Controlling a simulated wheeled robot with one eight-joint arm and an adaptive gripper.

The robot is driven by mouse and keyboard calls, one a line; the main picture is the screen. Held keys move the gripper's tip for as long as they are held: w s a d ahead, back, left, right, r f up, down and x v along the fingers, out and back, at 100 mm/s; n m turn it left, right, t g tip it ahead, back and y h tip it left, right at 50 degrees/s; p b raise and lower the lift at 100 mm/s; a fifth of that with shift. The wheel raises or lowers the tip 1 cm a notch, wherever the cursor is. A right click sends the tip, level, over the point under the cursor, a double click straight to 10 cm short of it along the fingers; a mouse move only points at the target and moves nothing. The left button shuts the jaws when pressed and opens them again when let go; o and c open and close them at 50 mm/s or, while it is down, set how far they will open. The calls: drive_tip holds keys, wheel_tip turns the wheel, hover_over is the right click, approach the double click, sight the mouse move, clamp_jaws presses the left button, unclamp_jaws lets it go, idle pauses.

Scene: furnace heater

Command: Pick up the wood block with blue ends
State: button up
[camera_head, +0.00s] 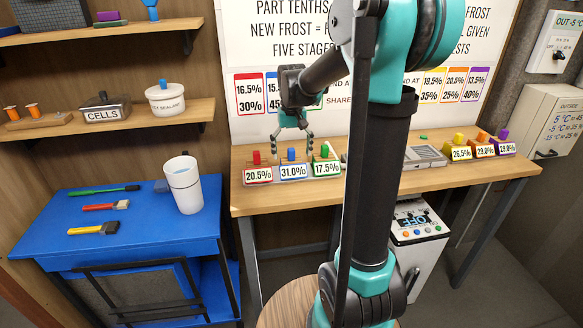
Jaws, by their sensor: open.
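My gripper (292,136) points down with its fingers spread, open and empty. In the picture it is just above the blue-topped piece (292,155), whose blue-edged label reads 31.0%. That piece is the likeliest match for the wood block with blue ends, but its wood and its ends are too small to make out. It stands on the wooden bench (265,199), between a red-topped piece (257,158) marked 20.5% and a green-topped piece (325,152) marked 17.5%. The fingertips look apart from it, though the exact height gap cannot be told.
Yellow (459,142), orange (483,139) and purple (503,137) topped pieces stand at the bench's right. A grey device (425,157) lies mid-bench. A blue table (55,220) at left holds a white cup (184,188) and several tools. My arm hides part of the bench.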

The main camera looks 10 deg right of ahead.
sight(291, 160)
drive_tip(key=shift+a+f, duration=0.1)
drive_tip(key=shift+f, duration=1.8)
drive_tip(key=shift+s, duration=0.1)
drive_tip(key=shift+c, duration=0.3)
drive_tip(key=c, duration=1.3)
drive_tip(key=shift+r, duration=0.1)
drive_tip(key=shift+c, duration=0.2)
